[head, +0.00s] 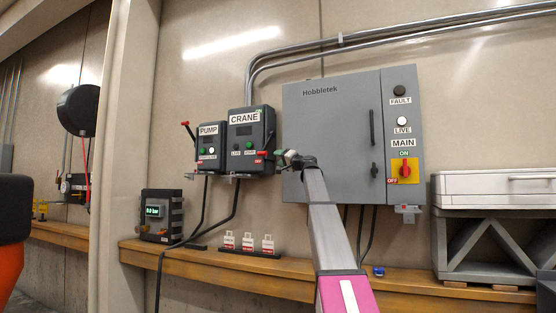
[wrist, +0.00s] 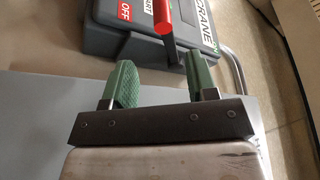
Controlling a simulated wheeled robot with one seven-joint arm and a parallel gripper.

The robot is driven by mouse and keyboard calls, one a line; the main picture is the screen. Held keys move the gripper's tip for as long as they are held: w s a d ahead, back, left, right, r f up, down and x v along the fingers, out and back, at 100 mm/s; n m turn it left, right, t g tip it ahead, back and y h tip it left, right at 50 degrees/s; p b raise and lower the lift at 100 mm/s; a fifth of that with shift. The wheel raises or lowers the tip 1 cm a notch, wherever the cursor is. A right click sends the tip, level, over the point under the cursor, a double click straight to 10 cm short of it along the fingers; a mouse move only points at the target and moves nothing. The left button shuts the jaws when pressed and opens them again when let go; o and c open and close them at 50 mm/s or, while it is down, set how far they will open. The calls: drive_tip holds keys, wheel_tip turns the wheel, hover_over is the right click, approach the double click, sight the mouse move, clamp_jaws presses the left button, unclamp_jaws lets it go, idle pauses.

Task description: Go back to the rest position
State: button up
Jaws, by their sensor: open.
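My gripper (head: 284,155) is at the lower right of the grey CRANE switch box (head: 249,138), in front of the left edge of the Hobbletek cabinet (head: 330,135). In the wrist view my gripper (wrist: 163,78) has its two green fingers wide apart with nothing held. A red-handled lever (wrist: 162,14) of the CRANE box (wrist: 205,35) shows in line with the gap between the fingers. I cannot tell how far beyond the fingertips it is. In the head view its red end (head: 262,153) is low on the box, close to my gripper.
The PUMP box (head: 208,148) is left of CRANE, its red lever (head: 186,124) raised. Below runs a wooden ledge (head: 200,265) with a gauge (head: 161,215) and several red-white padlocks (head: 248,242). A white case (head: 490,187) stands right. Conduits (head: 400,37) cross the wall above.

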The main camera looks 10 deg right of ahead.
drive_tip(key=s+a+f+g+h, duration=0.2)
drive_tip(key=s+a+f+g, duration=0.1)
drive_tip(key=f, duration=1.5)
drive_tip(key=s+a+f+g+h, duration=0.1)
drive_tip(key=s+a+f+g, duration=0.2)
drive_tip(key=f, duration=1.5)
drive_tip(key=s+a+f+g+h, duration=0.2)
drive_tip(key=s+a+f, duration=0.15)
drive_tip(key=f, duration=1.45)
drive_tip(key=s+f+n+g+h, duration=0.1)
drive_tip(key=s+f+g+h, duration=0.1)
drive_tip(key=s+f, duration=0.9)
drive_tip(key=s+f+n+g+h, duration=0.1)
drive_tip(key=s+f+g+h, duration=0.4)
drive_tip(key=s+f, duration=1.9)
drive_tip(key=shift+s+d+f+n+g+h, duration=0.3)
drive_tip(key=shift+s+n+g, duration=0.1)
drive_tip(key=shift+s+g, duration=0.65)
